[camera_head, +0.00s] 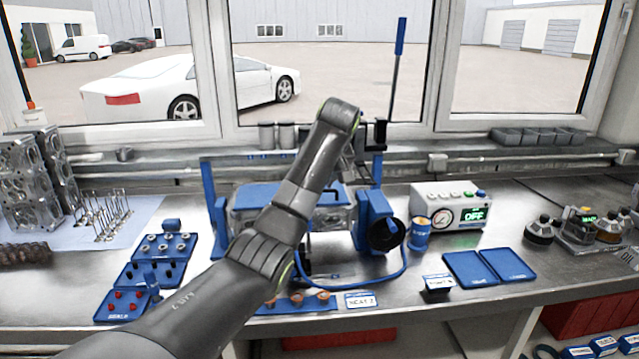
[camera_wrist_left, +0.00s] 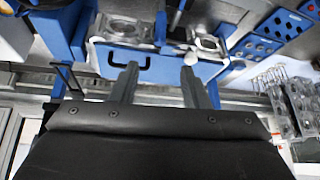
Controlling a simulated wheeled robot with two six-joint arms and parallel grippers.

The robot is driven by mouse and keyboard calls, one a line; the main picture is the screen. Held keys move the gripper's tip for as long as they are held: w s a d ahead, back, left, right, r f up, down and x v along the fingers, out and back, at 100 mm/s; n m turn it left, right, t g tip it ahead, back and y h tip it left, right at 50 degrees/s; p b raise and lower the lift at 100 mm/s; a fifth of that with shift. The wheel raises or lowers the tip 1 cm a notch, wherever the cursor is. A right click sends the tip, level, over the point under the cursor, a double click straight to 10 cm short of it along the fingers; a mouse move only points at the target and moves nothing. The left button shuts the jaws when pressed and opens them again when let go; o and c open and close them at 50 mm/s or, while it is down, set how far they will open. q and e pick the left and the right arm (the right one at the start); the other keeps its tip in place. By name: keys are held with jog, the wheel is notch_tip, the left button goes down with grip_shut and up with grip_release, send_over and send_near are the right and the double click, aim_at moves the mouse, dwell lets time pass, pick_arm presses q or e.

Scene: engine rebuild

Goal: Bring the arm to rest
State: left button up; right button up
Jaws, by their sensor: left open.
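My left arm (camera_head: 270,235) rises from the bottom left of the head view to a bent joint near the window, in front of the blue fixture. Its gripper is hidden behind the arm there. In the left wrist view my left gripper (camera_wrist_left: 160,72) has its two grey fingers apart with nothing between them. Beyond the fingers is a blue panel with a black handle (camera_wrist_left: 142,72); whether they touch it I cannot tell. My right gripper is in neither view.
A blue fixture (camera_head: 376,215) with a metal block stands behind my arm. A control box (camera_head: 450,207) reading OFF and blue trays (camera_head: 490,266) are to the right. A blue parts rack (camera_head: 163,246), loose valves (camera_head: 103,217) and cylinder heads (camera_head: 28,185) are left.

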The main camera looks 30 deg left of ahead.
pick_arm(q)
jog(key=shift+s+d+r, duration=0.1)
jog(key=shift+r, duration=0.2)
